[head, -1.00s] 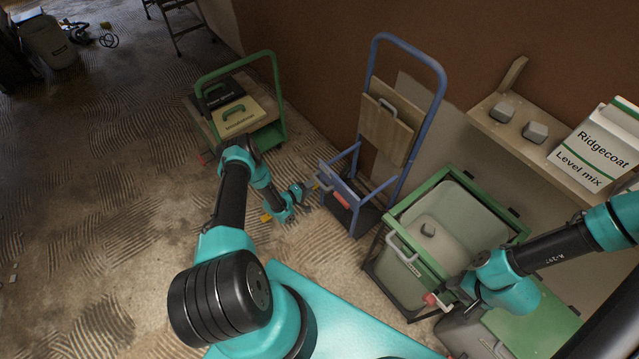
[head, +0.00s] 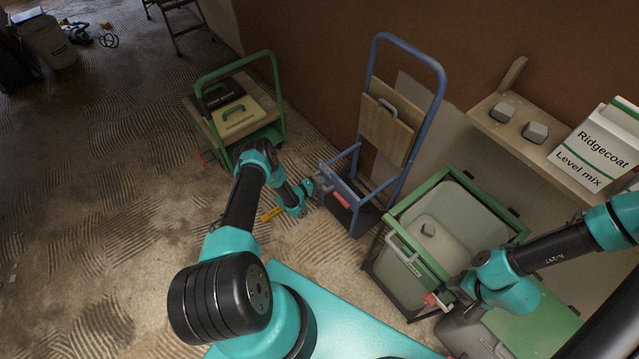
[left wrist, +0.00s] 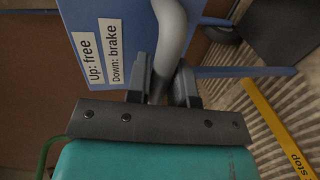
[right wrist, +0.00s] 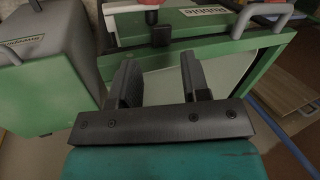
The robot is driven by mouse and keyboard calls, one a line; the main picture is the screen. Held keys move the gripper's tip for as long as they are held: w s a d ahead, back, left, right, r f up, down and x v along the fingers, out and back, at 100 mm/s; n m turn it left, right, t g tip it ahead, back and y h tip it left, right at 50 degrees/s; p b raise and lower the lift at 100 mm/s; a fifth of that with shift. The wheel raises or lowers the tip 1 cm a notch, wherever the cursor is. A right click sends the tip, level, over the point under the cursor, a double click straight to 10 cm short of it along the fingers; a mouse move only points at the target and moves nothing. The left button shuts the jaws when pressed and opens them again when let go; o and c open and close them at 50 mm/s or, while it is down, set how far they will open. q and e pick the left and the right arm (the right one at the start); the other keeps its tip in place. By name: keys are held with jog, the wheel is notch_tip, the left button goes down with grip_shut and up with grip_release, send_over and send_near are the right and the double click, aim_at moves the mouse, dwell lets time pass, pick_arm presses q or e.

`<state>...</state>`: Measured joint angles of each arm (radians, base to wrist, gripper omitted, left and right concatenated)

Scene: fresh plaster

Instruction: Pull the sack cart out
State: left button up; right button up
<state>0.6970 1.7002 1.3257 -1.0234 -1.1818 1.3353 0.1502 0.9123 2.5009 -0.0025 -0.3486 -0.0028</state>
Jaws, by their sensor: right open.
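The sack cart (head: 433,120) is a blue tubular frame standing upright against the wall, a wooden board (head: 388,128) on its back. A grey handle (left wrist: 170,40) sticks out at its low blue front panel, labelled "Up: free" and "Down: brake" (left wrist: 98,45). The handle runs between the fingers of my left gripper (left wrist: 162,85), which are drawn in close on both sides of it; the exact contact is partly hidden. In the head view this gripper (head: 312,187) is at the cart's lower left. My right gripper (right wrist: 160,80) is open and empty, beside the green-framed bin.
A green-framed bin (head: 402,262) labelled "Rubble" stands close right of the cart. A green trolley (head: 275,85) with cases is on its left. A shelf (head: 483,118) holds blocks and a Ridgecoat box (head: 597,150). A yellow strip (left wrist: 270,120) lies on the floor, which is open to the left.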

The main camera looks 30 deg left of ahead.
pick_arm(q)
grip_shut()
